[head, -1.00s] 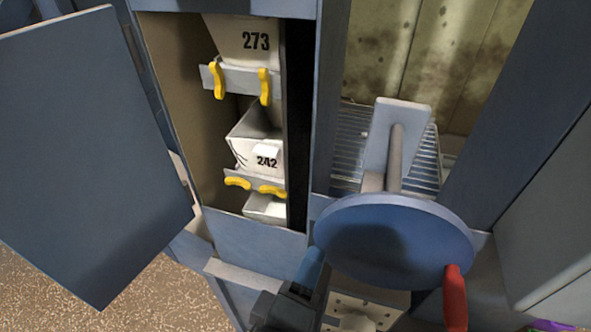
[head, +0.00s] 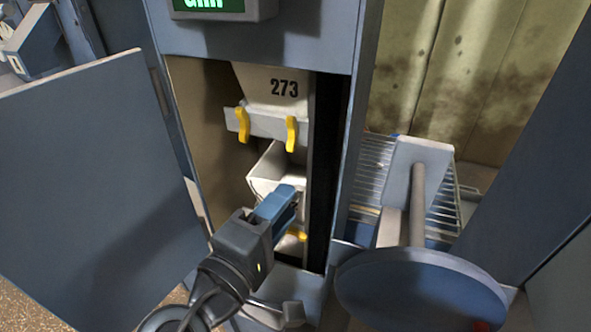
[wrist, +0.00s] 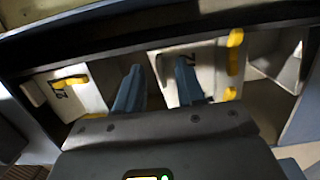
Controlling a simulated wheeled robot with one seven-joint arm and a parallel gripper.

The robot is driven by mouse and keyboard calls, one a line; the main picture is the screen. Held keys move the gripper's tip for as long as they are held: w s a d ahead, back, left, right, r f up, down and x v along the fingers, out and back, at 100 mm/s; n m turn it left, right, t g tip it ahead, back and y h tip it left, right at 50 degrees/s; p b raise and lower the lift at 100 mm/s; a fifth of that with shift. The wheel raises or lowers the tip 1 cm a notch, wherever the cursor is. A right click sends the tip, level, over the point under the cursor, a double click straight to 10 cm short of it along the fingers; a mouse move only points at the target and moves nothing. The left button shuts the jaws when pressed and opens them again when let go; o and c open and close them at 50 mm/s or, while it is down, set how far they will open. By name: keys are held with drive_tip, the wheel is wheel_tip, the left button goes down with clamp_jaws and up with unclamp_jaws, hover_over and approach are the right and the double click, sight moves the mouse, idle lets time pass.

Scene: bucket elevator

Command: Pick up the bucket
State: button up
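The elevator shaft holds white buckets stacked one above another. The upper bucket (head: 270,86), marked 273, sits behind a grey bar with two yellow clips (head: 242,125). Below it is the open-topped bucket (head: 267,170) that showed 242 earlier; my gripper now covers its number and much of its front. My gripper (head: 290,200) is at the opening, in front of this lower bucket. In the wrist view my gripper's two blue fingers (wrist: 158,72) are spread apart, with white bucket surfaces behind them. I cannot tell whether they touch the bucket.
A blue door (head: 85,175) stands swung open left of the shaft. A large blue wheel (head: 415,290) on a rod is at the lower right. A wire rack (head: 372,165) lies behind it. A green display (head: 210,4) is above the opening.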

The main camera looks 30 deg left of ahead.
drive_tip(key=shift+w, duration=0.7)
drive_tip(key=shift+c, duration=0.3)
clamp_jaws()
